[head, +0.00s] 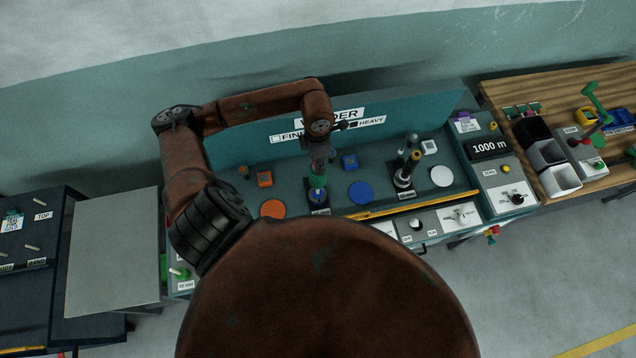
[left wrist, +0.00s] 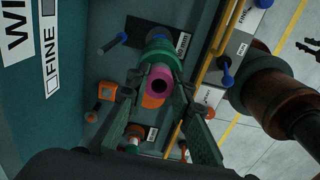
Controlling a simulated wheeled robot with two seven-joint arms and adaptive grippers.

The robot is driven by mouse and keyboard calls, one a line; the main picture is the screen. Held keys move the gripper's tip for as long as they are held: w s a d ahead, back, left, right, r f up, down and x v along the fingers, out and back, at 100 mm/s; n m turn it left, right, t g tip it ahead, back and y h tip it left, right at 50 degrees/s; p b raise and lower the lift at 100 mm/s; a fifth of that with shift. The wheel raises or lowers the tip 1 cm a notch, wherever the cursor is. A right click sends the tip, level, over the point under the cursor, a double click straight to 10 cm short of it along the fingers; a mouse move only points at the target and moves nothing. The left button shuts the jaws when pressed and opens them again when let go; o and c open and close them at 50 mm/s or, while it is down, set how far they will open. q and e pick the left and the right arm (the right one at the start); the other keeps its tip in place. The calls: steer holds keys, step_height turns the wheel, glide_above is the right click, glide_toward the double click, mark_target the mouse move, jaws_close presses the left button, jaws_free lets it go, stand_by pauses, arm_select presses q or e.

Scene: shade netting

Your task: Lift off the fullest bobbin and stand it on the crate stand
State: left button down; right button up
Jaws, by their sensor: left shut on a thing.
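On the winder (head: 335,166), my left gripper (head: 319,158) points down over the left spindle position. It is shut on a bobbin with a pink upper end and green body (head: 317,182). In the left wrist view, the gripper (left wrist: 158,112) has a finger on each side of the bobbin's pink end (left wrist: 158,82). The bobbin looks upright; I cannot tell whether its base is clear of the spindle. A second spindle (head: 404,178) with dark and pale parts stands to the right. I cannot pick out the crate stand with certainty. My right gripper is not in view.
Orange (head: 272,208), blue (head: 361,192) and white (head: 441,176) discs lie on the winder bench. A bare grey top (head: 112,245) is at left. A wooden table (head: 600,165) with bins (head: 547,153) is at right. My large arm link blocks the lower middle.

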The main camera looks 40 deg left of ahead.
arm_select(q)
steer(key=shift+r+p, duration=0.6)
steer(key=shift+r, duration=1.15)
steer(key=shift+r+p, duration=0.7)
steer(key=shift+r, duration=1.2)
